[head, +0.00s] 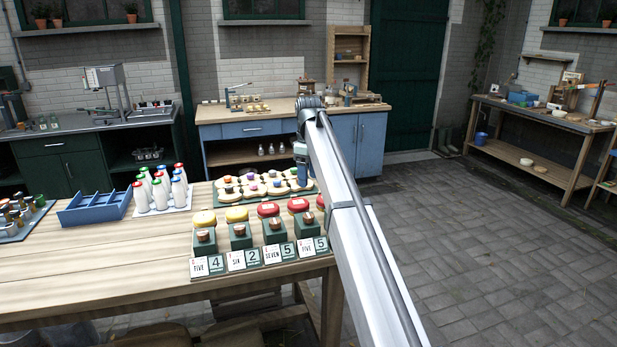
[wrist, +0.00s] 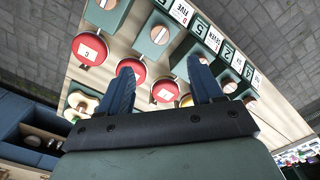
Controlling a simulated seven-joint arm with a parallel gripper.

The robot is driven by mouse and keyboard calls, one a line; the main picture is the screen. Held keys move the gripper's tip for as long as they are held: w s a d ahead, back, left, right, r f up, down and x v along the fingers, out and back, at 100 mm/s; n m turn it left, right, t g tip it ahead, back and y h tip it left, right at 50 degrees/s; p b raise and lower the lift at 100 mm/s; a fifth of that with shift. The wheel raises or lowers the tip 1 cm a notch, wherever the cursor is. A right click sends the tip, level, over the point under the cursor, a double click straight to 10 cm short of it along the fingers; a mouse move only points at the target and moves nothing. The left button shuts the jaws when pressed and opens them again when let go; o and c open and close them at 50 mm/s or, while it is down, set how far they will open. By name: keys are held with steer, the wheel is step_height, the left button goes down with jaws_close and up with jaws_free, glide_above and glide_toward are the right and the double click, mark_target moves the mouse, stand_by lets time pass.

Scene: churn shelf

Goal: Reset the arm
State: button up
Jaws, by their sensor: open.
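My gripper (head: 302,176) hangs down at the end of my arm, over the back right part of the wooden table in the head view. In the wrist view its two dark blue fingers (wrist: 164,88) stand apart, with nothing held between them. Red round pieces and green blocks lie below and beyond the fingers. A red piece (wrist: 165,90) shows between the fingertips in that view. My arm hides part of the table's right end in the head view.
The wooden table (head: 100,275) holds a blue divided tray (head: 95,207), several white bottles (head: 160,190), a green board of pale pieces (head: 262,186), and green blocks with number cards (head: 255,257). A blue workbench (head: 250,130) stands behind. Paved floor (head: 480,240) on the right is clear.

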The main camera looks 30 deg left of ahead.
steer(key=shift+d, duration=0.1)
steer(key=w+d+f+m, duration=0.1)
steer(key=d+f+m, duration=0.5)
steer(key=d+f, duration=1.85)
steer(key=s+d+f+m, duration=0.3)
steer(key=s+d+f, duration=0.35)
steer(key=d, duration=0.45)
steer(key=s+d+f+m, duration=0.4)
steer(key=s+d+f, duration=0.2)
steer(key=d+f, duration=0.3)
steer(key=s+d+f+m, duration=0.3)
steer(key=s+d+f, duration=0.3)
steer(key=d, duration=0.6)
steer(key=s+d+f+m, duration=0.2)
steer(key=s+d, duration=0.3)
steer(key=s, duration=0.1)
steer(key=s+f+g, duration=0.3)
steer(key=s+f, duration=0.7)
steer(key=s, duration=0.4)
steer(key=s+f+g, duration=0.3)
steer(key=s+f, duration=0.8)
steer(key=s, duration=0.4)
steer(key=shift+s+a+g, duration=0.15)
steer(key=shift+s+g, duration=0.1)
steer(key=shift+g, duration=0.15)
